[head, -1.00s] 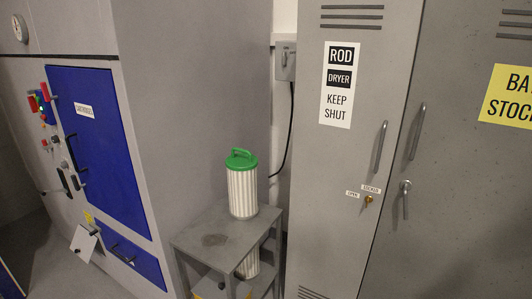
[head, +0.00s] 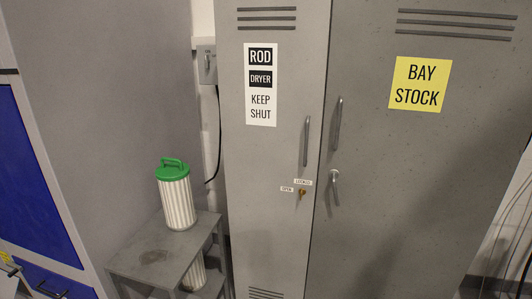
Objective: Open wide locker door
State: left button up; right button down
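The wide grey locker door (head: 420,150) is on the right in the head view, with a yellow "BAY STOCK" sign (head: 420,83) and vent slots at its top. It looks shut. Its vertical bar handle (head: 337,124) is near its left edge. A silver turn handle (head: 334,185) sits below the bar and hangs downward. Neither of my grippers is in view.
A narrow locker door (head: 270,190) marked "ROD DRYER KEEP SHUT" stands left of the wide one, with its own bar handle (head: 306,141) and a brass key lock (head: 302,193). A grey stand (head: 125,262) holds a green-lidded canister (head: 176,200). Cables (head: 518,225) hang at the far right.

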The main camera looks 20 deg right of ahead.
aim_at(427, 131)
jog(key=z, duration=1.45)
